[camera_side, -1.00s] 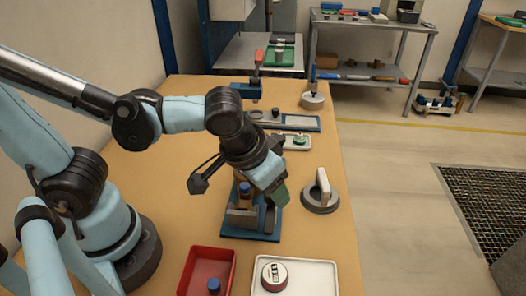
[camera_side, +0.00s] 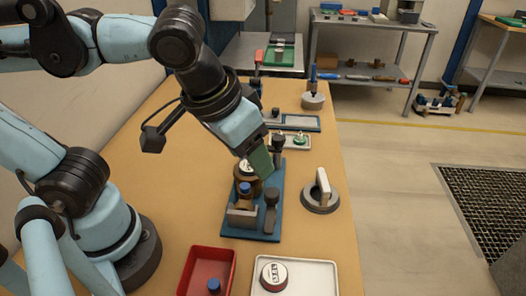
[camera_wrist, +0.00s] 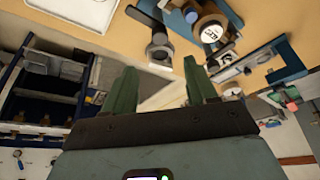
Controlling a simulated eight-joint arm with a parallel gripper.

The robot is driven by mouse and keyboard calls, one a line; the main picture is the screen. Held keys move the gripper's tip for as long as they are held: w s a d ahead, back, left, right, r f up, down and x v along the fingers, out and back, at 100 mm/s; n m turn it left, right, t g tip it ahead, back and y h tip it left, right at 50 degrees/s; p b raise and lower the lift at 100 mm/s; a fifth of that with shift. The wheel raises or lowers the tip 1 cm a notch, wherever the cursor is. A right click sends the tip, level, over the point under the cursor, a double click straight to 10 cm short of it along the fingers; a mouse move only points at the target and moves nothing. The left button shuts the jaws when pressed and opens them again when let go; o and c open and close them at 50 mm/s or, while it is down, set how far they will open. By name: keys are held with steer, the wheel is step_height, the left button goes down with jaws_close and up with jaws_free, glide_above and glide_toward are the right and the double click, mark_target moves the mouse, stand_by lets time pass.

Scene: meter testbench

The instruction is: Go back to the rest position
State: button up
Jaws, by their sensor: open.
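My gripper (camera_side: 262,165) is in the air above the blue fixture plate (camera_side: 248,230) in the side view. In the wrist view my gripper's two green fingers (camera_wrist: 160,90) stand apart with nothing between them. The fixture carries a grey block, a blue-capped part (camera_side: 245,189), a dark upright clamp (camera_side: 271,196) and a round brass-coloured meter with a white face (camera_side: 245,165), partly hidden by my gripper. The meter's white face also shows in the wrist view (camera_wrist: 211,33).
A red tray (camera_side: 231,262) with a blue-capped part and a white tray (camera_side: 327,264) with a round meter (camera_side: 274,276) stand at the front. A grey ring with an upright handle (camera_side: 322,193) is to the right. Smaller fixtures and a green piece (camera_side: 300,140) lie farther back.

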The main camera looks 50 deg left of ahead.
steer(key=shift+r, duration=0.2)
steer(key=w+a+f, duration=0.2)
steer(key=a, duration=0.1)
steer(key=w+a+f+t, duration=0.1)
steer(key=w+a+f, duration=0.1)
steer(key=a, duration=0.2)
steer(key=w+a+f+t, duration=0.1)
steer(key=w+a, duration=0.1)
steer(key=a, duration=0.2)
steer(key=shift+f, duration=0.4)
steer(key=shift+w+a+f+t, duration=0.1)
steer(key=shift+a+f+t, duration=0.05)
steer(key=shift+a+t, duration=0.3)
